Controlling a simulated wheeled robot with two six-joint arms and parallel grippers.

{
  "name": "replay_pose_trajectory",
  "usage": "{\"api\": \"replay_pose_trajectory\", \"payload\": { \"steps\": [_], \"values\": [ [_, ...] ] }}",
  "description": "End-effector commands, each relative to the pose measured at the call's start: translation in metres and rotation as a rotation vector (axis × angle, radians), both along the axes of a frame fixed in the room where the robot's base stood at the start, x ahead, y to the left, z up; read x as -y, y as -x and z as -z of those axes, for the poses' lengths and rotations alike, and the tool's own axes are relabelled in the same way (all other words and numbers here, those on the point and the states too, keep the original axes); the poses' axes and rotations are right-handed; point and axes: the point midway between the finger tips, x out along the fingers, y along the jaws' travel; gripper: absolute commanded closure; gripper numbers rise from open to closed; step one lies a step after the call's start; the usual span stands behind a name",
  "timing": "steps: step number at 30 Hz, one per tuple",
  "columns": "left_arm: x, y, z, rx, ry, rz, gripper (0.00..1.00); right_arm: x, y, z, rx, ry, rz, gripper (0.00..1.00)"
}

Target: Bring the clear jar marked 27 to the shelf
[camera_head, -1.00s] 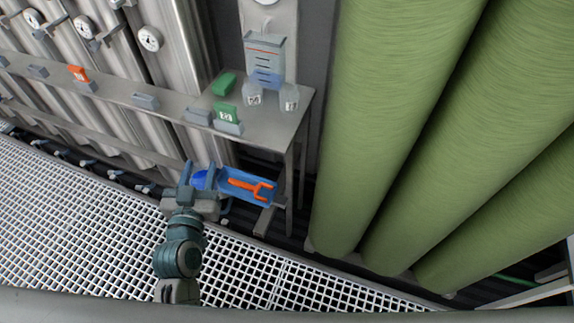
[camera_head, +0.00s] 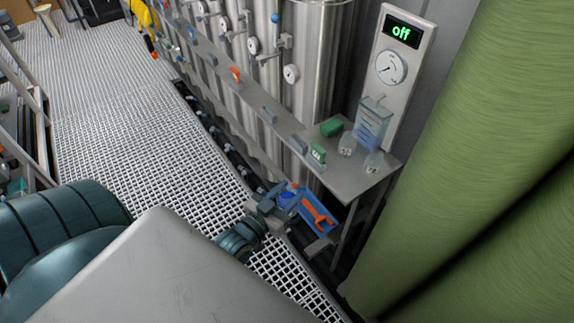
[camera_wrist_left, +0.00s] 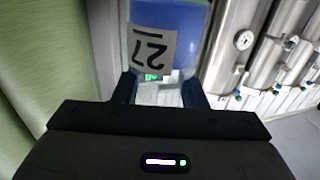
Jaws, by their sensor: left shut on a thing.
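My left gripper (camera_head: 279,198) is shut on a jar (camera_head: 289,201) with a blue part, just in front of the metal shelf's end and below its top. In the left wrist view the jar's pale label (camera_wrist_left: 151,50) reads 27, upside down, against a blue surface, between the fingers (camera_wrist_left: 159,92). Much of the jar is hidden by the gripper in the head view. The grey metal shelf (camera_head: 350,187) runs along the steel vessels. Two other clear jars (camera_head: 347,146) (camera_head: 374,162) with labels too small to read stand on it. My right gripper is out of view.
Large green cylinders (camera_head: 470,170) stand at right.

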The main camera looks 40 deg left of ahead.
Motion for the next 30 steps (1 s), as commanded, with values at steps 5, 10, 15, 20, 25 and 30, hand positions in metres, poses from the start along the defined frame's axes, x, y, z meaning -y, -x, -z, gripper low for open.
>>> {"api": "replay_pose_trajectory", "payload": {
  "steps": [5, 10, 15, 20, 25, 30],
  "values": [
    [0.005, -0.015, 0.007, 0.007, 0.004, -0.001, 0.88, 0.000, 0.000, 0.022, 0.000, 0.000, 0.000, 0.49],
    [0.012, -0.034, 0.009, 0.006, 0.003, -0.002, 0.88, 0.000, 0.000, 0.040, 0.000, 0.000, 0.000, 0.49],
    [0.019, -0.053, 0.010, 0.006, 0.002, -0.001, 0.88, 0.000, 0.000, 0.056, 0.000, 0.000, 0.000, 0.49],
    [0.026, -0.071, 0.012, 0.006, 0.003, -0.001, 0.88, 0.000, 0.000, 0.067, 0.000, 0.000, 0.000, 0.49],
    [0.033, -0.089, 0.015, 0.004, 0.002, -0.001, 0.88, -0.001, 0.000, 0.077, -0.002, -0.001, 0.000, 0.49],
    [0.040, -0.109, 0.016, 0.004, 0.002, -0.001, 0.88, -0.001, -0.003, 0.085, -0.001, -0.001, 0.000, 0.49]
  ]
}}
